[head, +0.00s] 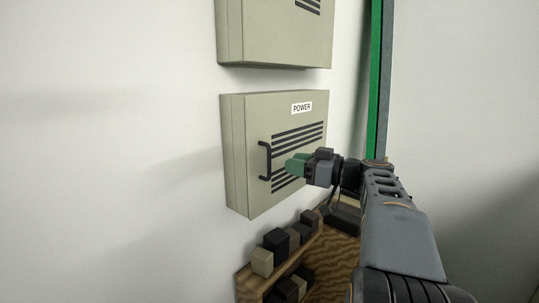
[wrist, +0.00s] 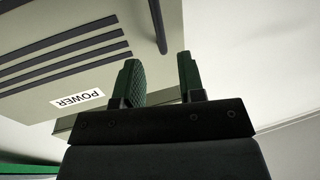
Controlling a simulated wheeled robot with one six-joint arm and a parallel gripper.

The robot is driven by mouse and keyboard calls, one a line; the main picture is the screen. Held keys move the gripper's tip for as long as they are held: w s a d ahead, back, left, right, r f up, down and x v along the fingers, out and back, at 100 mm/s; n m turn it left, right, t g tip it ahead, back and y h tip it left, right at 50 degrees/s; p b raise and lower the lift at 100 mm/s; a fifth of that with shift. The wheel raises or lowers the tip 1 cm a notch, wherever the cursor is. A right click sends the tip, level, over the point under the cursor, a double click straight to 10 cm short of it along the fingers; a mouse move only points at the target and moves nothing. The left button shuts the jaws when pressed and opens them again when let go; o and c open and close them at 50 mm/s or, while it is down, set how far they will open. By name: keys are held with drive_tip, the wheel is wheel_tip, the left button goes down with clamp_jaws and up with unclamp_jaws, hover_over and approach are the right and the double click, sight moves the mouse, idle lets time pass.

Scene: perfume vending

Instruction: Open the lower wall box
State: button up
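The lower wall box (head: 240,180) is a beige-green cabinet on the wall with a POWER label, dark slats and a black handle (head: 264,161) on the left of its door. The door looks shut. My gripper (head: 292,166) is in front of the door, just right of the handle in the head view. In the wrist view the green fingers of my gripper (wrist: 161,75) stand apart with nothing between them. The handle (wrist: 157,25) shows there beyond the fingertips, up and slightly left of the gap. The POWER label (wrist: 78,100) appears upside down.
A second beige box (head: 270,35) hangs above the lower one. Below is a wooden shelf (head: 330,250) with several dark and tan blocks (head: 276,241). A green upright (head: 375,80) stands at the right. The wall left of the boxes is bare.

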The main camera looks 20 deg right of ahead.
sight(269, 175)
drive_tip(key=p+x, duration=0.2)
drive_tip(key=x, duration=0.6)
drive_tip(key=shift+c, duration=0.4)
clamp_jaws()
